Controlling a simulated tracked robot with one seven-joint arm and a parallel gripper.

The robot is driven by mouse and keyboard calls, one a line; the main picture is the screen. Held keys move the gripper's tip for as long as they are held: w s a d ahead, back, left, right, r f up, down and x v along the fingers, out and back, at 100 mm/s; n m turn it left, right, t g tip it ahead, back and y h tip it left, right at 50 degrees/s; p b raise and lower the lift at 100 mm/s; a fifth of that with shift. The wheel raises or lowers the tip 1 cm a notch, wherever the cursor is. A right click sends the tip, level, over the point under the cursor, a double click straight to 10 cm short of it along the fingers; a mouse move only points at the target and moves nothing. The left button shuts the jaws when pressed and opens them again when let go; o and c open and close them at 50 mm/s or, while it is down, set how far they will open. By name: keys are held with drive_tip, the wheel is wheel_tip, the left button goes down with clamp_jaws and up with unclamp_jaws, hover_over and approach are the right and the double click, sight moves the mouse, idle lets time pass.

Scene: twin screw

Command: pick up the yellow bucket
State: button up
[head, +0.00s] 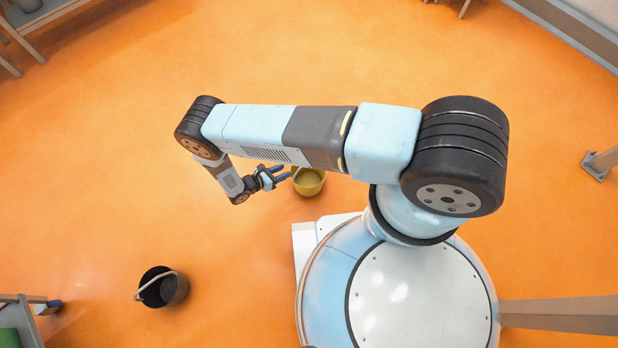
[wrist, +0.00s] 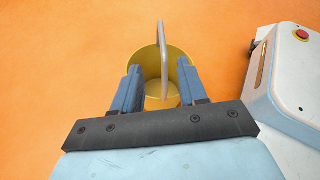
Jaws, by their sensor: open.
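The yellow bucket (head: 309,184) stands on the orange floor, partly hidden behind my arm in the head view. In the wrist view the yellow bucket (wrist: 178,72) is straight ahead, and its grey handle (wrist: 164,50) stands up across the opening. My gripper (head: 286,173) is open just left of the bucket in the head view. In the wrist view the two blue fingers of my gripper (wrist: 159,85) are spread, with part of the bucket and handle showing between them. I cannot tell whether the fingers touch it.
A black bucket (head: 162,288) with a handle stands on the floor at the lower left. My white and blue base is close to the right of the yellow bucket. Furniture stands at the left edges.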

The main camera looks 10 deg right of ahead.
drive_tip(key=x, duration=1.3)
drive_tip(key=shift+d+f, duration=0.2)
drive_tip(key=shift+d, duration=0.2)
clamp_jaws()
